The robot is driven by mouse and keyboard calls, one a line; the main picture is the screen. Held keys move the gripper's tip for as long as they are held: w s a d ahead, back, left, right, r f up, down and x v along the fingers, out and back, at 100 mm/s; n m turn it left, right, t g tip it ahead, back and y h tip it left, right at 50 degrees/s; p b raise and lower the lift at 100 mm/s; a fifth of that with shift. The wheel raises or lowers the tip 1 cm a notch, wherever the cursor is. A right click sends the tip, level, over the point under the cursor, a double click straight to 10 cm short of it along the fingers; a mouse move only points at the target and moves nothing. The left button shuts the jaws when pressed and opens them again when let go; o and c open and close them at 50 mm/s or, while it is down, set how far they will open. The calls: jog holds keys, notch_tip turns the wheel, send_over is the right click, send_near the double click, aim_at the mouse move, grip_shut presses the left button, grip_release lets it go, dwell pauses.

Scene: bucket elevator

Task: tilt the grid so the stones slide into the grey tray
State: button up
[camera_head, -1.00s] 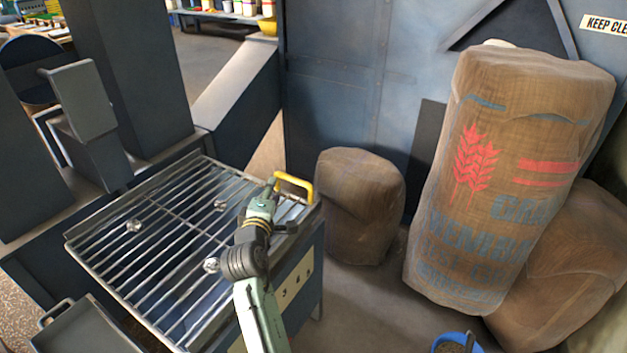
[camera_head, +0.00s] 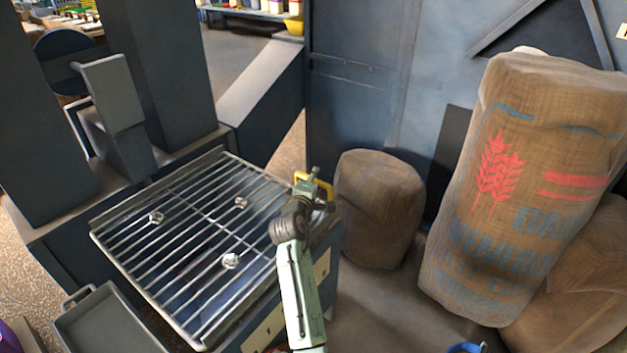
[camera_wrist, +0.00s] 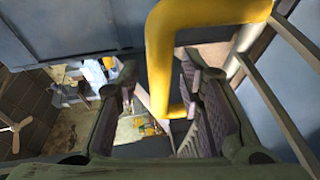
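The metal grid (camera_head: 185,245) lies over a dark bin, looking roughly level. Three pale stones rest on its bars: one at left (camera_head: 156,217), one toward the back (camera_head: 240,202) and one nearer the front (camera_head: 230,260). A yellow handle (camera_head: 300,178) is on the grid's right side; it shows large in the wrist view (camera_wrist: 160,60). My gripper (camera_head: 312,178) is at this handle. In the wrist view its fingers (camera_wrist: 158,85) are apart, with part of the handle between them, closer to the right finger. The grey tray (camera_head: 105,325) sits low at the front left.
A brown sack (camera_head: 380,205) stands just right of the handle, and a tall printed sack (camera_head: 525,190) is farther right. Dark blue posts (camera_head: 165,75) rise behind the grid. A blue bucket (camera_head: 465,348) is at the bottom edge.

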jog(key=shift+c, duration=0.4)
grip_shut()
dwell(0.5)
